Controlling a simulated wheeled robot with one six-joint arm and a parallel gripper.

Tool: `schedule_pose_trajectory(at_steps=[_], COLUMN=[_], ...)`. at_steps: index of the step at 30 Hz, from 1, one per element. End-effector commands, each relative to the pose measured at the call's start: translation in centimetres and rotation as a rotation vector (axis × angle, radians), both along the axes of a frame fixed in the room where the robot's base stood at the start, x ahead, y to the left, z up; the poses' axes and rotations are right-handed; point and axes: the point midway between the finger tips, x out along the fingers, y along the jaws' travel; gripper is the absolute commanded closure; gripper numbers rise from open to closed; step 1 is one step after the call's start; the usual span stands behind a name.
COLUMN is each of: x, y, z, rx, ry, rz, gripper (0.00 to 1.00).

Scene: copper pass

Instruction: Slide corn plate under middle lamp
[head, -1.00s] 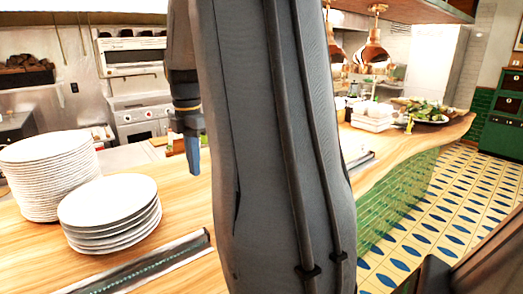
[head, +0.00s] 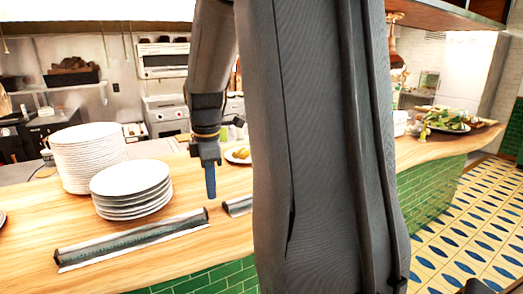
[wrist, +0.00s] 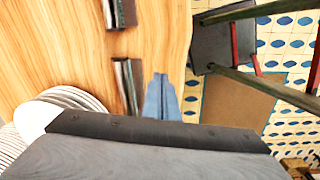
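A white plate with yellow food (head: 238,155) lies on the wooden counter, its right part hidden behind my arm; I cannot tell for sure that the food is corn. A copper lamp (head: 394,62) hangs at the right, partly covered by my arm. Which lamp it is, I cannot tell; other lamps are hidden. My gripper (head: 211,185) points down over the counter, left of and nearer than the food plate. In the wrist view my gripper (wrist: 162,92) shows two blue fingers close together with nothing between them, near the counter's edge.
A tall plate stack (head: 88,160) and a lower stack (head: 132,190) stand on the counter (head: 235,240) at left. Dark-and-silver strips (head: 135,238) lie along its front. A plate of greens (head: 447,124) sits at the far right. Tiled floor (head: 455,235) is open at right.

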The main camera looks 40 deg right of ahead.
Motion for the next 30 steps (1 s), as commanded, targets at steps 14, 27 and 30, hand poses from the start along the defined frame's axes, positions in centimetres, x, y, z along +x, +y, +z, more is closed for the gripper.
schedule_pose_trajectory(at_steps=[14, 27, 30], x=[-2.7, -7.4, -7.7], y=[8.7, 15.7, 16.1], z=[-5.2, -18.3, -19.6], rx=[0.044, 0.111, 0.110], ry=[-0.080, -0.069, -0.061], rz=[-0.504, -1.054, -1.089], gripper=[1.00, 1.00, 1.00])
